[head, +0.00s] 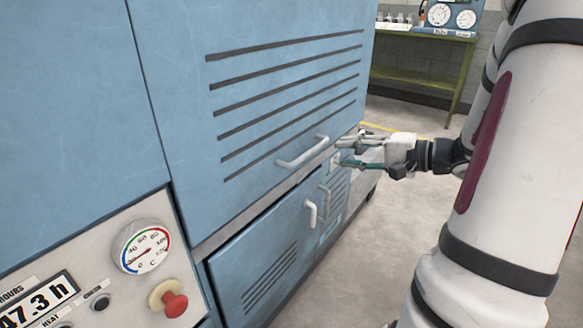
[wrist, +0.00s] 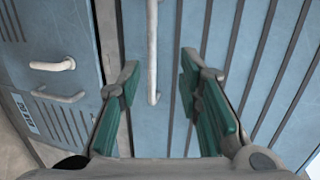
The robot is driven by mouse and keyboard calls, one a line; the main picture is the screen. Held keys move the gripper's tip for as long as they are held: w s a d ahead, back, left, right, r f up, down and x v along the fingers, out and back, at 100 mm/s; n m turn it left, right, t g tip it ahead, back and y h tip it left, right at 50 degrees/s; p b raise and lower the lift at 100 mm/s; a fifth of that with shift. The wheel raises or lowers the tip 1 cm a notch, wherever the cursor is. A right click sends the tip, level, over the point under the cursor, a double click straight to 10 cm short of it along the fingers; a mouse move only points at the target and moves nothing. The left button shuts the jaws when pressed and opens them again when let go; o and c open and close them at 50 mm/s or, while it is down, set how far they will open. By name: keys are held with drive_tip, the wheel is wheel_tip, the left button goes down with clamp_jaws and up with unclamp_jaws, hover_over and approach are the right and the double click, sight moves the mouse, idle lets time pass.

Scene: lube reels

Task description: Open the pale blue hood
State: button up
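The pale blue hood (head: 280,75) is the large upper panel with dark horizontal slots in the head view, and it looks closed. Its slotted face also fills the right of the wrist view (wrist: 228,40). A white bar handle (head: 300,153) sits near its lower edge; the bar also shows in the wrist view (wrist: 152,50). My gripper (head: 340,153) is just right of the handle's right end in the head view. In the wrist view the teal-padded fingers (wrist: 158,80) are apart, with the bar in line between them. I cannot tell how far the bar is from the fingertips.
Below the hood are lower doors (head: 262,262) with smaller white handles (head: 310,214). A control panel with a round gauge (head: 142,246) and a red knob (head: 173,303) is at lower left. A green bench (head: 420,78) stands behind. The floor (head: 400,235) at right is clear.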

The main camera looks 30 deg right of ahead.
sight(311, 151)
drive_tip(key=shift+m+t+h, duration=0.4)
drive_tip(key=shift+h, duration=0.1)
drive_tip(key=b+x, duration=0.1)
drive_tip(key=x, duration=0.3)
drive_tip(key=d+f+b+x, duration=0.1)
drive_tip(key=x, duration=0.3)
drive_tip(key=d+f+b+x, duration=0.1)
drive_tip(key=b+x, duration=0.1)
drive_tip(key=x, duration=0.2)
drive_tip(key=shift+w, duration=0.45)
clamp_jaws()
